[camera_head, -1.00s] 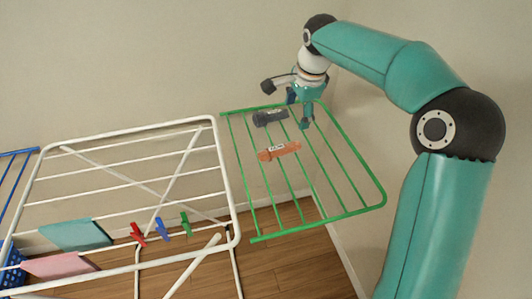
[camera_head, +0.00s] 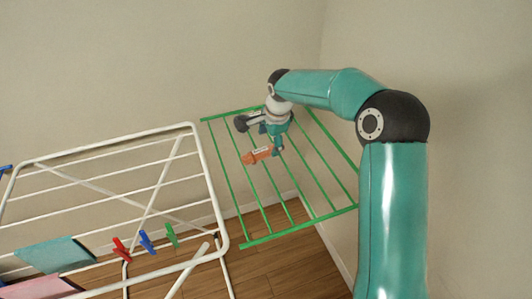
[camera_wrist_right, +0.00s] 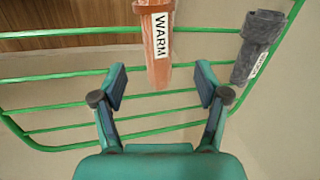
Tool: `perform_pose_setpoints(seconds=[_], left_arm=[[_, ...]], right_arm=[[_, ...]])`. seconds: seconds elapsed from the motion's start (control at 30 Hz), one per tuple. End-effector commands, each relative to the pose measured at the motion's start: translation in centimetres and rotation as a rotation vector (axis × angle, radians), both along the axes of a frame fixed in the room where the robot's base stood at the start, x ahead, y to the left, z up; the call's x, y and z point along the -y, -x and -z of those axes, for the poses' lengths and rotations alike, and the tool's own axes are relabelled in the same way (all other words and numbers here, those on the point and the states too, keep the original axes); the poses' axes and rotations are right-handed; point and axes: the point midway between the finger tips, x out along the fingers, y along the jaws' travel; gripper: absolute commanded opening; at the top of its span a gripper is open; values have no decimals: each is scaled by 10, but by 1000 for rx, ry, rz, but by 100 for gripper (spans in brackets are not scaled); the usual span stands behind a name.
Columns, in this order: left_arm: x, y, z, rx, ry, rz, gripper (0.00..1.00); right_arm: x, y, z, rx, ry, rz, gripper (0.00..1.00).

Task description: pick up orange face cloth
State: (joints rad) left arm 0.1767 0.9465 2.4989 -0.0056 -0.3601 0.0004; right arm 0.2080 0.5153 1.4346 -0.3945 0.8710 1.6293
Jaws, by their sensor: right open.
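The orange face cloth (camera_head: 257,155) is a roll with a white label, lying across the green bars of the rack's right wing. In the right wrist view, the orange cloth (camera_wrist_right: 157,70) points toward my gripper and its label reads WARM. My right gripper (camera_head: 274,147) is at the right end of the cloth in the head view. In the wrist view my right gripper (camera_wrist_right: 161,84) is open, with the cloth's near end between its fingertips and a gap on each side. My left gripper is not in view.
A dark grey rolled cloth (camera_wrist_right: 255,45) lies close to the right finger in the wrist view. The green wing (camera_head: 330,213) joins a white drying rack (camera_head: 205,180) with red, blue and green pegs (camera_head: 146,241). A teal cloth (camera_head: 52,256) and a pink cloth (camera_head: 40,288) hang at the left.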

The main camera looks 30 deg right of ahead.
Motion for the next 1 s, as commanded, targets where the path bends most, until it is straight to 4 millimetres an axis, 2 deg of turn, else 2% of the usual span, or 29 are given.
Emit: perform_pose_setpoints(seconds=[0.4,0.67,0.77,1.0], left_arm=[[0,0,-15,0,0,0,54],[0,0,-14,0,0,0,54],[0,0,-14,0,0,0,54],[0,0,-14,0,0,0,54]], right_arm=[[-7,-8,47,-4,0,-1,74],[-7,-9,51,-1,0,-1,74],[-7,-9,51,-1,0,-1,61],[-7,-9,51,-1,0,-1,21]])
